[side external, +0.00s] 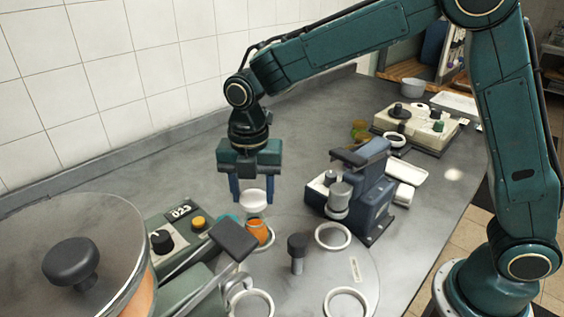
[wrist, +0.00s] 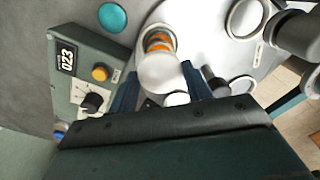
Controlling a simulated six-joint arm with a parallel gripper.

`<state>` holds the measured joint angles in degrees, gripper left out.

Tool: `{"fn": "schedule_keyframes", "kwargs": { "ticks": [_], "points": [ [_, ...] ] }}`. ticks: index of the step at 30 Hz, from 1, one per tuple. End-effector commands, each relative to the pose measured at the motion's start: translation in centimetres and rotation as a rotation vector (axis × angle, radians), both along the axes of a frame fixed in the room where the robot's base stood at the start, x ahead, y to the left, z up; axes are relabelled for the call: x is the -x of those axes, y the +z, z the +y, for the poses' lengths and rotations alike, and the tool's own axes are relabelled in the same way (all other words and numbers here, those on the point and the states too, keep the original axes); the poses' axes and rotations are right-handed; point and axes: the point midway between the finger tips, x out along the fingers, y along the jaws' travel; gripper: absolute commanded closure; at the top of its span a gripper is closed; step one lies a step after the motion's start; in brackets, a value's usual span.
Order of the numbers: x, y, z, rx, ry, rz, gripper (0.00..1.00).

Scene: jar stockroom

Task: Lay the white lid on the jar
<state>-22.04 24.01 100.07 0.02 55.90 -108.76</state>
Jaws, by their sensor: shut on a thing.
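The white lid (side external: 254,201) is between the blue fingers of my gripper (side external: 252,190), which is shut on it. The jar (side external: 258,233) has orange contents and stands on the round grey plate, almost directly below the lid. A gap seems to separate lid and jar in the side view. In the wrist view, the lid (wrist: 162,73) is between the fingers of my gripper (wrist: 160,85) and covers part of the jar (wrist: 158,40). The jar's orange side and upper rim show beyond the lid. I cannot tell how exactly the two line up.
A green control box (side external: 175,232) marked 023 stands left of the jar. A teal disc (wrist: 113,17) lies nearby. The round plate carries empty white rings (side external: 332,236) and a dark-topped post (side external: 297,252). A blue machine (side external: 362,190) stands right; a large lidded pot (side external: 75,262) is front left.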

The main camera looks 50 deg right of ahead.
Motion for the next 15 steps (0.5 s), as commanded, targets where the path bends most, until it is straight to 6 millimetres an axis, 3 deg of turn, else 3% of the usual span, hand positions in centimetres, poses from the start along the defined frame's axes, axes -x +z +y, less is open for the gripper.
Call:
{"fn": "schedule_keyframes", "kwargs": {
  "ticks": [15],
  "points": [
    [0.0, -3.4, 0.0, 0.001, 0.000, 0.001, 0.72]
  ]
}}
